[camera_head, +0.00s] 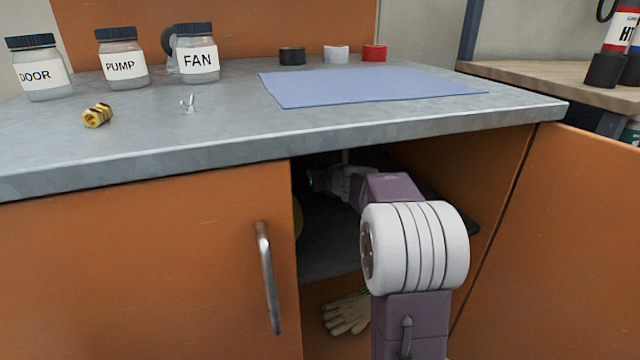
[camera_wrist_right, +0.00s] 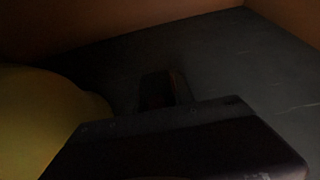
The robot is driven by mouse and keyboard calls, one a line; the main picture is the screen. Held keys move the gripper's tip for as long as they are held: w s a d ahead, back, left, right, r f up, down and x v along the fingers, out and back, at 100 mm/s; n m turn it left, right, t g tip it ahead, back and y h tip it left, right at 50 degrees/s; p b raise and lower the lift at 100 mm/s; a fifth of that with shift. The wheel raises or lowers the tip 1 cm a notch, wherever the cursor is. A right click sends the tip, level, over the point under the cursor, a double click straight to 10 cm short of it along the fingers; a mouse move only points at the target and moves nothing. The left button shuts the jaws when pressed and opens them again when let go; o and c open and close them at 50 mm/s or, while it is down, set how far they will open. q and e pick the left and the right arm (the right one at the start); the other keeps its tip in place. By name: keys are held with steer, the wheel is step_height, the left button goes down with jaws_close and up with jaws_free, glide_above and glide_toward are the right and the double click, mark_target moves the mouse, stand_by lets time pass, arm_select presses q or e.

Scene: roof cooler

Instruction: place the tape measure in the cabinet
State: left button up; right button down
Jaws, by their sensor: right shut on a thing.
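The orange cabinet (camera_head: 150,265) stands under a grey worktop, with its right door (camera_head: 575,230) swung open. My right arm reaches through the opening, and my right gripper (camera_head: 318,180) is inside the upper compartment, in shadow under the worktop. In the right wrist view my right gripper (camera_wrist_right: 162,88) is shut on a small dark thing above the dark shelf (camera_wrist_right: 235,60). It is probably the tape measure, but the view is too dark to make out its shape or whether it touches the shelf. No tape measure shows elsewhere. My left gripper is not in view.
A yellow rounded thing (camera_wrist_right: 40,120) stands left of my right gripper on the shelf. Gloves (camera_head: 347,313) lie in the lower compartment. The left door (camera_head: 130,300) is shut. Labelled jars (camera_head: 122,62), a brass fitting (camera_head: 98,115), tape rolls (camera_head: 336,55) and a blue cloth (camera_head: 360,87) are on the worktop.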

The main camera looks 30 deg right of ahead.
steer(key=shift+f, duration=0.75)
steer(key=shift+r, duration=0.25)
steer(key=shift+f, duration=0.1)
steer(key=c, duration=1.1)
jaws_free()
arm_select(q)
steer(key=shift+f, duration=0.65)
arm_select(e)
steer(key=p+v, duration=0.4)
steer(key=v, duration=0.7)
steer(key=shift+r, duration=0.25)
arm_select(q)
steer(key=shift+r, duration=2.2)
arm_select(e)
steer(key=shift+s+a, duration=0.1)
steer(key=shift+s, duration=0.4)
